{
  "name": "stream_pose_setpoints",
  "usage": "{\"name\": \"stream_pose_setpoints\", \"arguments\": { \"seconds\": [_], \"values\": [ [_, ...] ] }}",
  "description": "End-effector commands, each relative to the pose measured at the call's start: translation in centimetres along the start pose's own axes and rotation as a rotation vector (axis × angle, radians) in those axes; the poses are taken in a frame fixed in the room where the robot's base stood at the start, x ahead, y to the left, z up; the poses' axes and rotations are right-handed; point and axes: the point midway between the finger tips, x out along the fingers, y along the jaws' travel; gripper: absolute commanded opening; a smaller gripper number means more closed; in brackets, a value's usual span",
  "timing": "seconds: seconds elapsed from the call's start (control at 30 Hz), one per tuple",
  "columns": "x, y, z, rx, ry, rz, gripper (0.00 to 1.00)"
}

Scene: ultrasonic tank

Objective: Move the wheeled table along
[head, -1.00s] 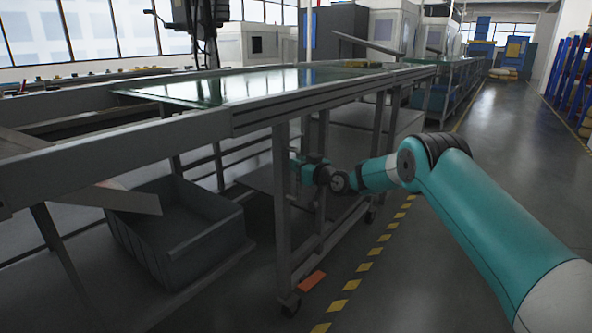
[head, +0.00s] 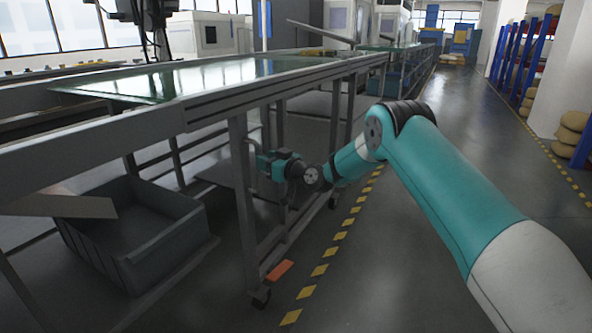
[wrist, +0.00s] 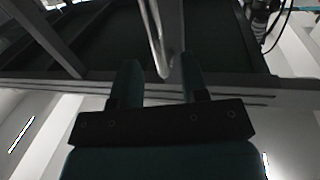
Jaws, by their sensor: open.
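The wheeled table (head: 216,105) is a long grey metal frame with a glassy top, legs and casters; it fills the left and middle of the head view. One caster (head: 260,297) stands at the foot of its near leg. My gripper (head: 259,160) is at the table's side, below the top and close to that leg. In the wrist view my gripper (wrist: 160,85) has its two fingers apart. A pale bent bar (wrist: 160,45), like a handle, shows between and beyond the fingertips. Contact with it cannot be told.
A grey bin (head: 135,235) sits on the low shelf at left. An orange piece (head: 279,270) is by the near caster. Yellow floor marks (head: 319,270) run alongside the table. The aisle (head: 465,130) at right is open, with blue racks (head: 515,60) beyond.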

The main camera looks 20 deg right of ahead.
Motion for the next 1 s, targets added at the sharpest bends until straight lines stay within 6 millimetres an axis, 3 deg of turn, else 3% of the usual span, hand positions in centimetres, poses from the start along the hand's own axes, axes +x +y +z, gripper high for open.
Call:
{"name": "stream_pose_setpoints", "arguments": {
  "seconds": [0.3,0.5,0.7,1.0],
  "values": [
    [-8.1,0.1,0.1,0.005,-0.002,0.005,0.41],
    [-11.5,0.1,0.1,0.003,-0.001,0.003,0.41],
    [-12.8,0.0,0.0,0.001,0.0,0.001,0.41],
    [-12.9,-0.1,0.0,0.0,0.0,0.0,0.41]
  ]
}}
